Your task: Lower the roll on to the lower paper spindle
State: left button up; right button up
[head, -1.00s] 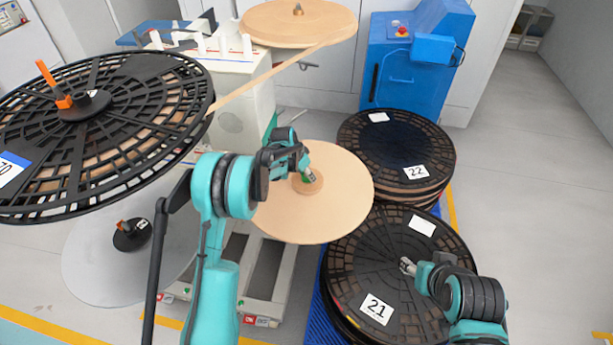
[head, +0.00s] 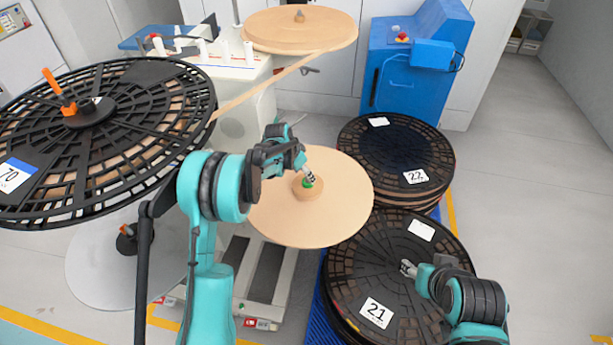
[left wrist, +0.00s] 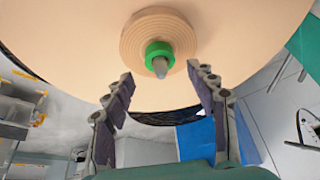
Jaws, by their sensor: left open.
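A wide tan disc (head: 345,185) with a small stepped tan roll (head: 308,193) at its centre is in the middle of the head view. A green collar (left wrist: 158,50) sits around a grey spindle tip (left wrist: 160,67) at the roll's centre. My left gripper (head: 310,178) is open at the collar; in the left wrist view (left wrist: 161,76) its fingers are spread on either side below the tip, holding nothing. My right gripper (head: 407,268) is over the black reel labelled 21 (head: 445,255); its fingers are too small to read.
A large black reel labelled 70 (head: 150,130) hangs at the left, close to my left arm. A tan strip (head: 255,95) runs from it to an upper tan roll (head: 330,25). Reel 22 (head: 385,150) and a blue cabinet (head: 400,75) stand at the right. Floor is clear further right.

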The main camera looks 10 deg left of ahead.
pick_arm(q)
jog(key=s+r+n+t+y+p, duration=0.1)
jog(key=s+r+n+p, duration=0.15)
jog(key=s+r, duration=1.55)
jog(key=s+a+n+t+y, duration=0.1)
jog(key=s+n, duration=0.3)
jog(key=s, duration=1.5)
jog(key=shift+s+a+r+t+y+b, duration=0.15)
jog(key=shift+a+t+y+b, duration=0.25)
jog(key=shift+t, duration=0.3)
jog(key=shift+d, duration=0.15)
